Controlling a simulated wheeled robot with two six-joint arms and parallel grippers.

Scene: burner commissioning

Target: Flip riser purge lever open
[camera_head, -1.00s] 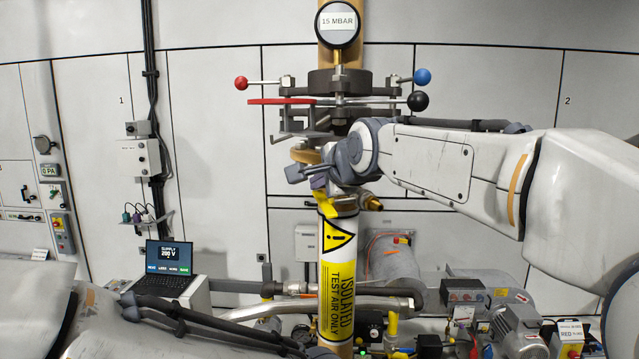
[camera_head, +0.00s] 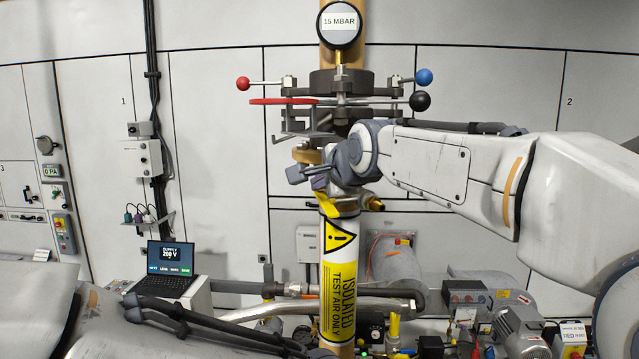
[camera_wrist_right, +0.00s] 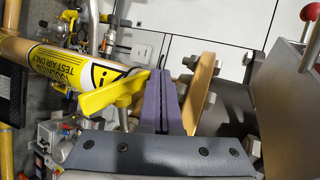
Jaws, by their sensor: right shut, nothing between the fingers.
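The riser (camera_head: 339,250) is an upright pipe with a yellow "ISOLATED TEST AIR ONLY" label. A yellow lever (camera_head: 327,204), apparently the purge lever, shows on the riser just below my right gripper (camera_head: 298,174). In the right wrist view the yellow lever (camera_wrist_right: 108,98) slants up beside the shut fingers of my right gripper (camera_wrist_right: 164,74). The lever lies outside the fingers, close to them; I cannot tell if they touch. Nothing is between the fingers. My left arm shows at the lower left, but its gripper is out of view.
Above the gripper is a dark flange (camera_head: 340,82) with red, blue and black ball-ended levers and a 15 MBAR gauge (camera_head: 338,24). A tan disc (camera_wrist_right: 203,83) is close beside the fingers. A laptop (camera_head: 170,265) stands at left. Pipework and motors crowd the lower right.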

